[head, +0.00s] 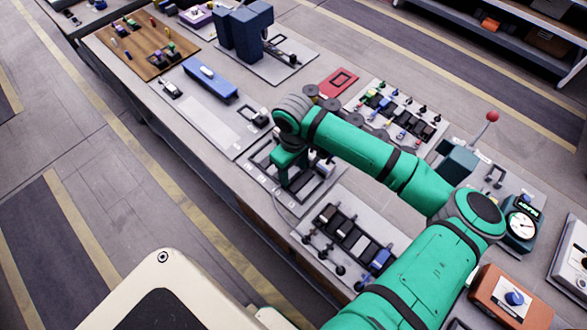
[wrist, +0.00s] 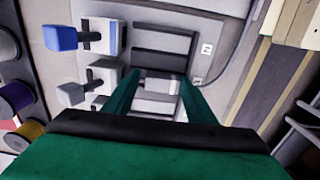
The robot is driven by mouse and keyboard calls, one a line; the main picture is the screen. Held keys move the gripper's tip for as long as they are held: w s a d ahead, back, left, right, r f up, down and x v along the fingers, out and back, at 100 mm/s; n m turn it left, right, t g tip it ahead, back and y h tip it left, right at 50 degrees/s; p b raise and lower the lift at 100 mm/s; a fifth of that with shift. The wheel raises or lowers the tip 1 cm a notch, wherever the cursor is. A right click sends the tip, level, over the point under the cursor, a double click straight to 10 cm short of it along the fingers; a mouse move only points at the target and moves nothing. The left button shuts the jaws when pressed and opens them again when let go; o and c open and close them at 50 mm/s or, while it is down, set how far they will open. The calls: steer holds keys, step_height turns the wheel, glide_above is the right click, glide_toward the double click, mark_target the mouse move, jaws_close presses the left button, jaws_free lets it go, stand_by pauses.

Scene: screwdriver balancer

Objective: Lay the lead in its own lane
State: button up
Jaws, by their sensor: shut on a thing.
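My gripper (head: 291,178) is over the grey fixture board (head: 262,160) near the table's front edge. In the wrist view my gripper (wrist: 159,76) points down between its green fingers, which stand apart around a small greyish piece. That piece is mostly hidden, and I cannot make out its shape. A thin pale line, which looks like the lead (head: 275,203), curves past the board's lower-left edge in the head view. Dark flat bars (wrist: 165,41) lie across the board ahead of the fingertips, with small white labels (wrist: 207,48) beside them. I cannot tell which lane is the lead's own.
A blue block (wrist: 60,37) and a grey block (wrist: 70,94) on posts stand close left of the fingers. Coloured spools (wrist: 16,97) are farther left. In the head view, a rack of dark blocks (head: 347,238) is at lower right and a pale flat board (head: 205,120) at upper left.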

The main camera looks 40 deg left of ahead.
steer(key=o, duration=1.1)
steer(key=shift+c, duration=0.2)
steer(key=shift+r, duration=0.1)
step_height(320, 180, up, 11)
steer(key=shift+f, duration=0.2)
